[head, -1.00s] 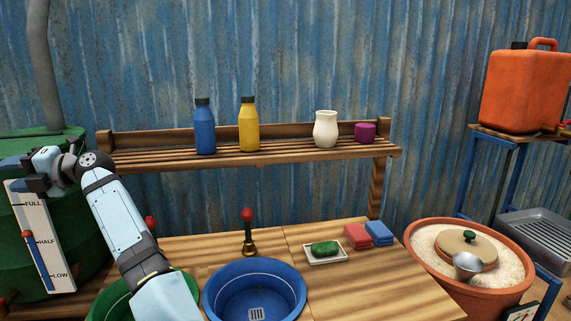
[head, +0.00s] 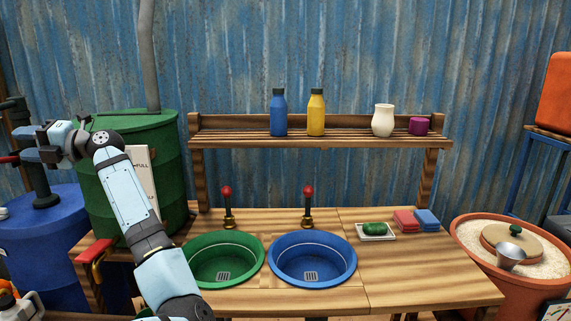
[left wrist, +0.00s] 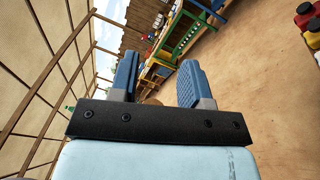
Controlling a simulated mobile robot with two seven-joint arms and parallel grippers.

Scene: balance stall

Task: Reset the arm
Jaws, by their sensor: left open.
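My left arm rises from the bottom of the head view and bends to the left at its top. My right gripper is not in view.
A wooden counter (head: 390,270) holds a green basin (head: 205,247) and a blue basin (head: 312,238). A shelf (head: 350,138) behind carries two bottles, a cream jug (head: 383,120) and a purple cup (head: 419,126). An orange tub (head: 470,252) stands at right.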

